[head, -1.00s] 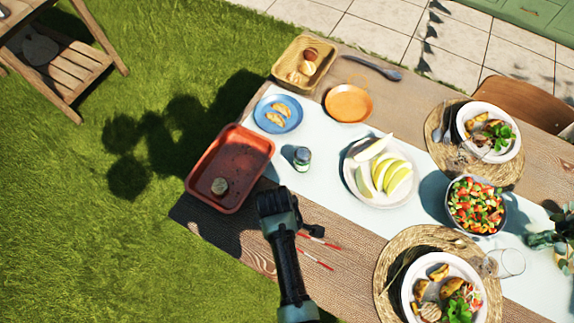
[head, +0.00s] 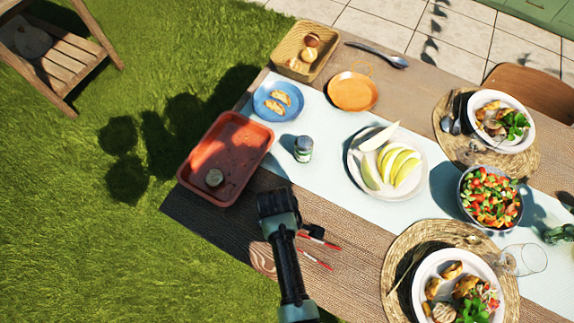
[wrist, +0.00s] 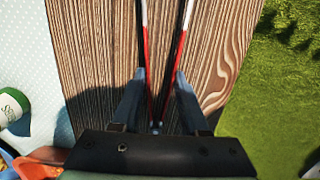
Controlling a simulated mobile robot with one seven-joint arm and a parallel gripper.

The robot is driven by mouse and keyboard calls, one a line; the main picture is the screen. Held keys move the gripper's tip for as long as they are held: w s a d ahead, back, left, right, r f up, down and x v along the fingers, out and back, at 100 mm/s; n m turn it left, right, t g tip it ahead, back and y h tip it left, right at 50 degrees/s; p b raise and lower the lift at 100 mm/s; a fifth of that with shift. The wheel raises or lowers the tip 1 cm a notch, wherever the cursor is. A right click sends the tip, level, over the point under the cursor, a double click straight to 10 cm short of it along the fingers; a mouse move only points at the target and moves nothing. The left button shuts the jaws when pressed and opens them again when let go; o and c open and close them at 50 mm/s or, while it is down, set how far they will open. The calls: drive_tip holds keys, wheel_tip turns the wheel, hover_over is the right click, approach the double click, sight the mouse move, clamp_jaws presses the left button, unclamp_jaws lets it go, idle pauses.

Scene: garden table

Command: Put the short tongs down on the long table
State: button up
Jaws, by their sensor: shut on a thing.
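The short tongs (head: 318,259) have two thin arms in red, white and dark colours. In the wrist view the tongs (wrist: 149,55) lie between the two fingers of my gripper (wrist: 160,82), which is shut on them, their arms spread and pointing away from me. The long table (head: 205,208) is dark grained wood, and the wood (wrist: 95,50) lies beneath the tongs in the wrist view. My gripper (head: 300,236) is over the table's near left part, partly hidden by my arm. I cannot tell whether the tongs touch the wood.
A red tray (head: 182,178) stands left of my gripper. A green-labelled jar (head: 303,149) and a plate of melon slices (head: 410,196) stand on the pale runner (head: 330,175). A woven placemat (head: 392,262) with a full plate lies right. Bare wood surrounds the tongs; grass lies beyond the edge.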

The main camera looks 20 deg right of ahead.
drive_tip(key=o, duration=0.7)
drive_tip(key=r, duration=0.8)
drive_tip(key=w+a+r, duration=0.1)
drive_tip(key=r, duration=0.4)
drive_tip(key=shift+p, duration=0.3)
